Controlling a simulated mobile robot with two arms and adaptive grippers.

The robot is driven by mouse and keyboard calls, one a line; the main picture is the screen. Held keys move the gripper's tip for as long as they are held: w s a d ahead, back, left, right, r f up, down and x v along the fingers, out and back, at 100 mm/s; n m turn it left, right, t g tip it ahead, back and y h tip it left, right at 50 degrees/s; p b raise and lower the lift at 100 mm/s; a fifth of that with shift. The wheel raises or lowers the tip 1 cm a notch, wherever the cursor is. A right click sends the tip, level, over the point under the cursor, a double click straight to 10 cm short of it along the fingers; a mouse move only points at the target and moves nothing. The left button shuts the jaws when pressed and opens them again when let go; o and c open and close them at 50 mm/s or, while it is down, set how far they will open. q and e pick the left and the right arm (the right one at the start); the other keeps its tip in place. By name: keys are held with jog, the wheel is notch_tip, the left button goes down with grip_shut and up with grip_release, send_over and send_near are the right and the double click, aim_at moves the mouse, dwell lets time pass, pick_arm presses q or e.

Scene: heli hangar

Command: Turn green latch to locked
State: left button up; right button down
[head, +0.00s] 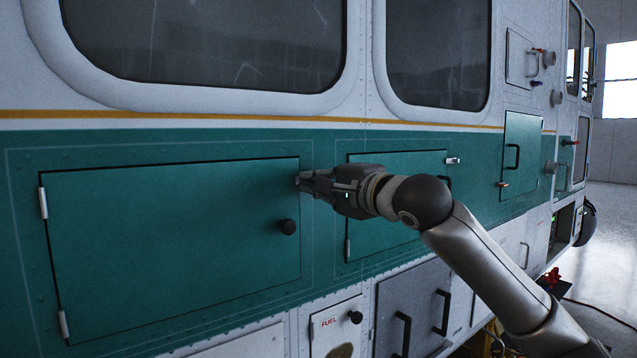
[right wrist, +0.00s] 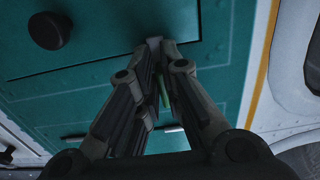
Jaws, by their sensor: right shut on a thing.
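The large green door (head: 170,240) lies flat in the helicopter's side, with hinges on its left edge. My right gripper (head: 301,180) is at this door's upper right edge, its fingers closed together. In the right wrist view the fingertips (right wrist: 156,46) pinch a small pale latch (right wrist: 154,42) at the door's edge. The fingers cover most of the latch, so its exact angle cannot be told. A black round knob (head: 288,227) sits on the door below the gripper and also shows in the right wrist view (right wrist: 50,30). My left gripper is not in view.
A second green door (head: 375,228) lies behind my right arm, with a pale latch (head: 453,160) at its upper right. A smaller green door (head: 521,150) with a black handle is farther right. A grey panel (head: 405,300) with black handles is below. Hangar floor is open at right.

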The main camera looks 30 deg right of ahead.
jog(key=shift+f, duration=0.1)
jog(key=c, duration=1.6)
grip_release()
jog(key=shift+o, duration=0.2)
jog(key=s, duration=1.2)
jog(key=shift+d, duration=0.45)
